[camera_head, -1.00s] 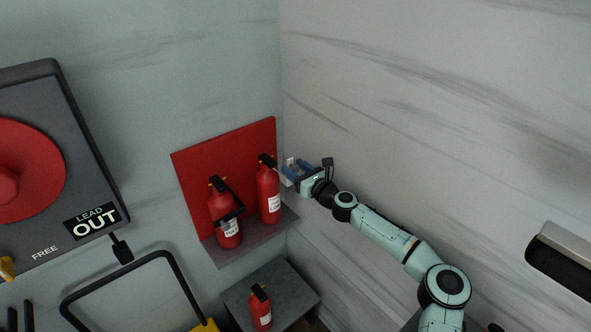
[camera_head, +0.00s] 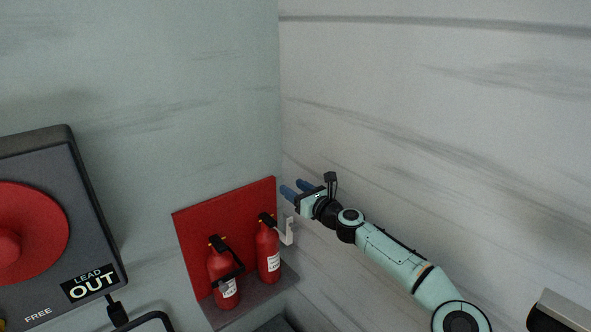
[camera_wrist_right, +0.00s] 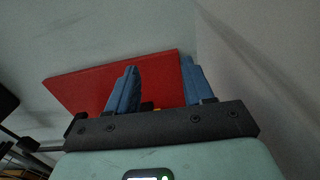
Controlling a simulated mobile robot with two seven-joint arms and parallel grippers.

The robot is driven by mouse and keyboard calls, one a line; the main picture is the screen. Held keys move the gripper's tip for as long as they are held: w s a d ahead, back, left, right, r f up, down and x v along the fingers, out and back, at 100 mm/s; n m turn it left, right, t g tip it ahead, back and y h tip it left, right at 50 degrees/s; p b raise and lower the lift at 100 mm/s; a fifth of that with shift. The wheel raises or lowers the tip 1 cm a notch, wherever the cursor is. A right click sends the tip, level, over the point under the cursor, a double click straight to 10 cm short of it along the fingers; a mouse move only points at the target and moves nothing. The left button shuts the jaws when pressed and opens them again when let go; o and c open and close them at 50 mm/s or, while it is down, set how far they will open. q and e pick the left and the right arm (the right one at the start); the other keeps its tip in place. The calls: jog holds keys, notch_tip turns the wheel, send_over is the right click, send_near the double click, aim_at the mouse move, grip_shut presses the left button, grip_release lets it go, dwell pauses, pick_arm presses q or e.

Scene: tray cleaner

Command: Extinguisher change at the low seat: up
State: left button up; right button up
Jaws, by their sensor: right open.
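Two red extinguishers with black heads stand on a grey shelf against a red board: the left extinguisher (camera_head: 219,268), with a black strap across it, and the right extinguisher (camera_head: 268,245). My right gripper (camera_head: 290,190) is above and to the right of the right extinguisher's head, apart from it. Its blue fingers are spread and empty. In the right wrist view the gripper (camera_wrist_right: 160,70) has the red board (camera_wrist_right: 85,90) behind it, and a small orange-yellow patch shows between the finger bases. The low seat (camera_head: 275,325) barely shows at the bottom edge. My left gripper is out of view.
A pale bracket (camera_head: 287,233) sits beside the right extinguisher. The pale right wall (camera_head: 430,130) runs close behind my right arm. A dark panel (camera_head: 95,215) with a red disc and an "OUT" label hangs at the left. The space above the red board is clear.

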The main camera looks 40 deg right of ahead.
notch_tip(320, 180, up, 6)
jog(key=shift+f+p, duration=0.15)
jog(key=shift+p, duration=0.55)
jog(key=shift+f, duration=0.1)
